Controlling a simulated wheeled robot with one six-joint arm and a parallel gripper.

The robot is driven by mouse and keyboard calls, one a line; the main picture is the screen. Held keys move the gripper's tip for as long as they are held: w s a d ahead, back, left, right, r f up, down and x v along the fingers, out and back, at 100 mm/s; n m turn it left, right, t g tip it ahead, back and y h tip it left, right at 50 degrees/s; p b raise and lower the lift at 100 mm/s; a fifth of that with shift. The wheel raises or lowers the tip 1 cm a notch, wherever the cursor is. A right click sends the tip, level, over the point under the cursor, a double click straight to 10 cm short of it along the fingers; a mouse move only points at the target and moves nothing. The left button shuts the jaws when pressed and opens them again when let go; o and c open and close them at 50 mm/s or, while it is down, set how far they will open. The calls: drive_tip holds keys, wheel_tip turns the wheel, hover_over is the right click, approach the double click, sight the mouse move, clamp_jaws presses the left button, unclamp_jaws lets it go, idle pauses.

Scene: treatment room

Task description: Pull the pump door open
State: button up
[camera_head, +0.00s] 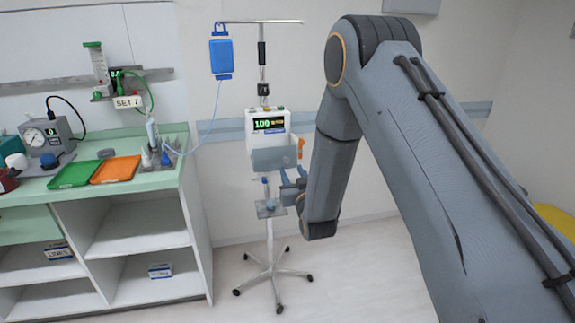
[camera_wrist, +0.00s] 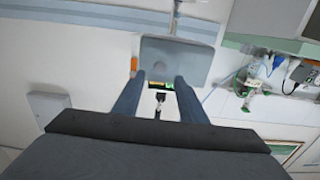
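The white infusion pump (camera_head: 268,124) with a lit display sits on a wheeled pole. A grey panel, seemingly its door (camera_head: 274,159), is at its lower front; I cannot tell how far it stands open. In the wrist view, which looks upside down, the door (camera_wrist: 176,60) lies past my fingertips, with an orange tab (camera_wrist: 134,66) at its side. My gripper (camera_wrist: 160,78) has its two blue fingers apart, with no object seen held between them. In the head view my gripper (camera_head: 292,186) is just below and right of the door, partly hidden by my arm; contact is unclear.
The pole's base (camera_head: 272,277) has casters spread on the floor. A blue bag (camera_head: 221,56) hangs from the pole, its thin tube running left. A counter (camera_head: 130,187) with green (camera_head: 75,173) and orange (camera_head: 116,169) trays stands left. The floor around the pole looks clear.

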sight(286, 161)
drive_tip(key=shift+p+x, duration=0.65)
drive_tip(key=shift+x, duration=2.3)
clamp_jaws()
drive_tip(key=shift+a, duration=0.15)
